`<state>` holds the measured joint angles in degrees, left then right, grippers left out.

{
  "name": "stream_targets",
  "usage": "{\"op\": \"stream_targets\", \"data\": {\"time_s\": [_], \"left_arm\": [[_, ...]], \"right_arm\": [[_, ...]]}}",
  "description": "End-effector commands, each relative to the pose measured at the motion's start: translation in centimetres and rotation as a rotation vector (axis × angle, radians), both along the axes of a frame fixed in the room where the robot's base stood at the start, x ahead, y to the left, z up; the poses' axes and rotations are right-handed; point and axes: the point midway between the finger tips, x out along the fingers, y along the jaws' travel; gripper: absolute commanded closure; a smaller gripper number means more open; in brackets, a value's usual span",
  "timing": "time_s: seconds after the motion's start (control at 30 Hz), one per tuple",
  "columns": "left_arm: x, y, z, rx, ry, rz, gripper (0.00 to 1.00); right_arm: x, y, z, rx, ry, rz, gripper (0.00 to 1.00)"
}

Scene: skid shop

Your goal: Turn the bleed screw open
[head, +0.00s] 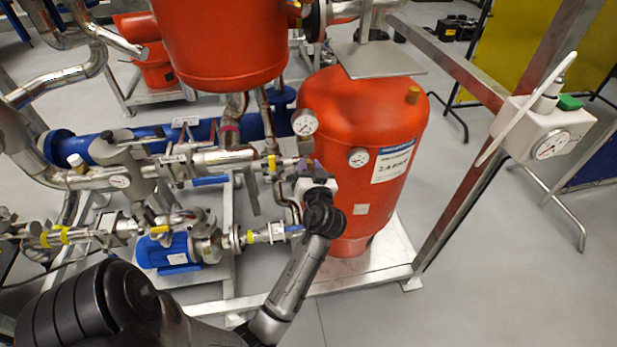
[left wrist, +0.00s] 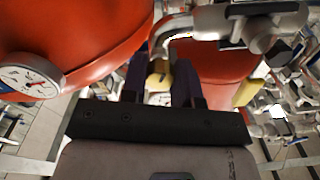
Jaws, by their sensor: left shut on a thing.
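My left gripper (head: 308,166) is in the middle of the head view, in front of the left side of the large red tank. In the left wrist view, its two dark purple fingers (left wrist: 160,85) are closed on the sides of a small brass-coloured piece, which looks like the bleed screw (left wrist: 159,74). The screw sits by a bent silver pipe (left wrist: 165,35). In the head view the gripper and wrist hide the screw, and its turn angle cannot be read. My right gripper is in neither view.
The red tank (head: 345,115) with dial gauges stands right behind the gripper. A gauge (left wrist: 28,82) also shows close in the left wrist view. Silver pipes and a blue pump (head: 168,252) lie left and below. A slanted metal post (head: 470,185) stands to the right, with open floor beyond.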

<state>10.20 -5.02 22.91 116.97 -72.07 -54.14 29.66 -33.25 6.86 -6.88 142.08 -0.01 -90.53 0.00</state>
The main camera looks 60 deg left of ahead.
Motion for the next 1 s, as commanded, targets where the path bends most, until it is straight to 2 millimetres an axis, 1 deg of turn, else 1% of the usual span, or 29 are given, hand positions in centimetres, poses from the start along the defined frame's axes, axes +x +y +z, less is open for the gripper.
{"op": "stream_targets", "data": {"time_s": [0.03, 0.1, 0.4, 0.63, 1.0], "left_arm": [[0.0, 0.0, -0.4, -0.01, -0.041, 0.002, 0.95], [0.0, -0.1, -0.3, -0.026, -0.089, 0.001, 0.95], [0.0, 0.0, 0.0, -0.073, -0.235, 0.001, 0.95], [0.0, 0.0, 0.1, -0.089, -0.286, 0.0, 0.95], [0.0, 0.0, 0.3, -0.092, -0.298, -0.001, 0.95]], "right_arm": [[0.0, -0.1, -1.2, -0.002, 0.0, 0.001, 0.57], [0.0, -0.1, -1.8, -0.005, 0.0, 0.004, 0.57], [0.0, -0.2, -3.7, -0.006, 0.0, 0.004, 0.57], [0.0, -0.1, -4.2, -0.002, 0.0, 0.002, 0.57], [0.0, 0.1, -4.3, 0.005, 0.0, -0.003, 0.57]]}}
